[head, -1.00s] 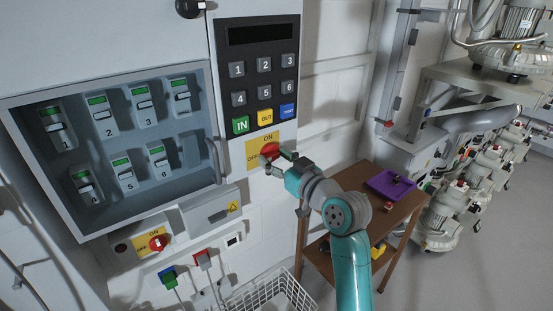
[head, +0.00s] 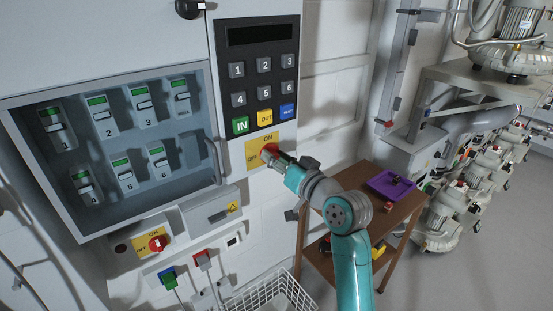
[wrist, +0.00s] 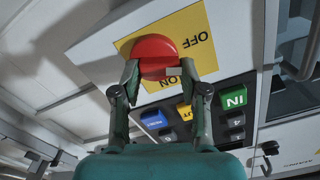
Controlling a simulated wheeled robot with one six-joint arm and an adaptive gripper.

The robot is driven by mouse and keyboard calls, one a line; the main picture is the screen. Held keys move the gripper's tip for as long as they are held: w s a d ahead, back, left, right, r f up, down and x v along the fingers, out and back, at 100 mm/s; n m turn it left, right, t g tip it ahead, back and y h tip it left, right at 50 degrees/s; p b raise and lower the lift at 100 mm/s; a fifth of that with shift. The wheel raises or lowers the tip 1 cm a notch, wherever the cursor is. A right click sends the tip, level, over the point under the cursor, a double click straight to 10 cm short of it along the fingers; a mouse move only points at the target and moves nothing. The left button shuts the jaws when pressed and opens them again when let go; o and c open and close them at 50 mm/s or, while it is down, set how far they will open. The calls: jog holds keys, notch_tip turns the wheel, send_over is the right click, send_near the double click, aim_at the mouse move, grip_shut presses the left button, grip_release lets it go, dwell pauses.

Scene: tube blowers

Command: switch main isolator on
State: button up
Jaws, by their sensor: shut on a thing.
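A red rotary knob (head: 267,152) sits on a yellow plate (head: 252,158) marked ON and OFF, below the keypad. My gripper (head: 274,157) is at this knob and hides part of it in the head view. In the wrist view, the round red knob (wrist: 155,50) lies between the two fingers of my gripper (wrist: 159,75), which are shut on it from both sides. The yellow plate (wrist: 195,35) shows behind it. I cannot tell which mark the knob points to. A second red knob (head: 157,243) on a yellow plate is at the lower left, away from my gripper.
A keypad (head: 262,80) is just above the knob. The breaker cabinet (head: 218,215) with numbered switches and a handle is to the left. A wire basket (head: 262,295) is below. A brown table (head: 352,200) with a purple tray (head: 378,184) stands right of my arm.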

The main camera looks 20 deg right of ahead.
jog(key=m, duration=0.6)
jog(key=shift+d, duration=0.2)
jog(key=m, duration=0.4)
jog(key=shift+w+d, duration=0.1)
jog(key=shift+d+m, duration=0.1)
jog(key=shift+m, duration=1.5)
jog(key=shift+f, duration=0.1)
jog(key=o, duration=1.1)
jog(key=shift+o, duration=0.2)
jog(key=v, duration=1.2)
